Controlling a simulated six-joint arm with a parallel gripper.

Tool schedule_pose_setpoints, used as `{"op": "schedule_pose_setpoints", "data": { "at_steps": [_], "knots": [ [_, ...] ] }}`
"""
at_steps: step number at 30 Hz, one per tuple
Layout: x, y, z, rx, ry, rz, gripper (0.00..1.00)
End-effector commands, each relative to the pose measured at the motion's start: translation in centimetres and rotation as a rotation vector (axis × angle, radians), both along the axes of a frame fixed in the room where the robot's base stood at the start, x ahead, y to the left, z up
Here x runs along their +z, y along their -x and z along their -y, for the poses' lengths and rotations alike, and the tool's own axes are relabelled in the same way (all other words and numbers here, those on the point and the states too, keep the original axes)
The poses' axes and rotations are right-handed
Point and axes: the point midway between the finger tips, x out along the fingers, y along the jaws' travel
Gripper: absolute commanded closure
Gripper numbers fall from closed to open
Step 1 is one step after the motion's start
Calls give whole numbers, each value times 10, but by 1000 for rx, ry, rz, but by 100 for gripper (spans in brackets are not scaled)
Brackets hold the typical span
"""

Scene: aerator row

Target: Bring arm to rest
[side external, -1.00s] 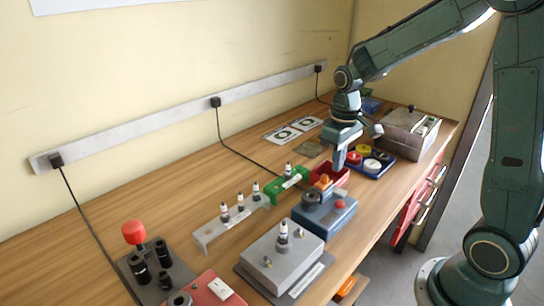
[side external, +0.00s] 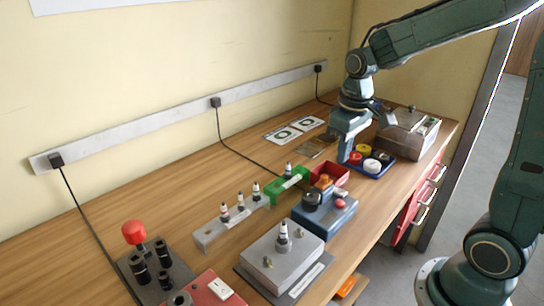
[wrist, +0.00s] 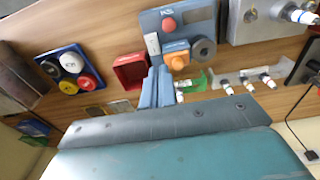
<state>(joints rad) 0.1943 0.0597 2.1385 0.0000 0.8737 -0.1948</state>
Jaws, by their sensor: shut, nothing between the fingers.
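My gripper (side external: 344,155) is above the far part of the wooden bench, pointing down, near the blue tray of caps and the red bin. In the wrist view my gripper (wrist: 158,72) shows two blue-grey fingers together with nothing between them. It appears clear of the things around it.
A blue tray (side external: 386,170) with coloured caps and a red bin (side external: 342,179) are close to my gripper. A green holder (side external: 275,191), a blue box with knobs (side external: 338,216) and a grey metal block (side external: 262,262) stand nearer. A metal box (side external: 398,140) is at the far end.

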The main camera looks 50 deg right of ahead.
Motion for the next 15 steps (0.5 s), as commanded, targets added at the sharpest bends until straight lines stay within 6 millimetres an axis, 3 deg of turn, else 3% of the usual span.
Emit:
{"op": "schedule_pose_setpoints", "data": {
  "at_steps": [6,15],
  "knots": [
    [32,27,-18,2,11,89,100],
    [61,70,-39,3,14,205,100]
  ]
}}
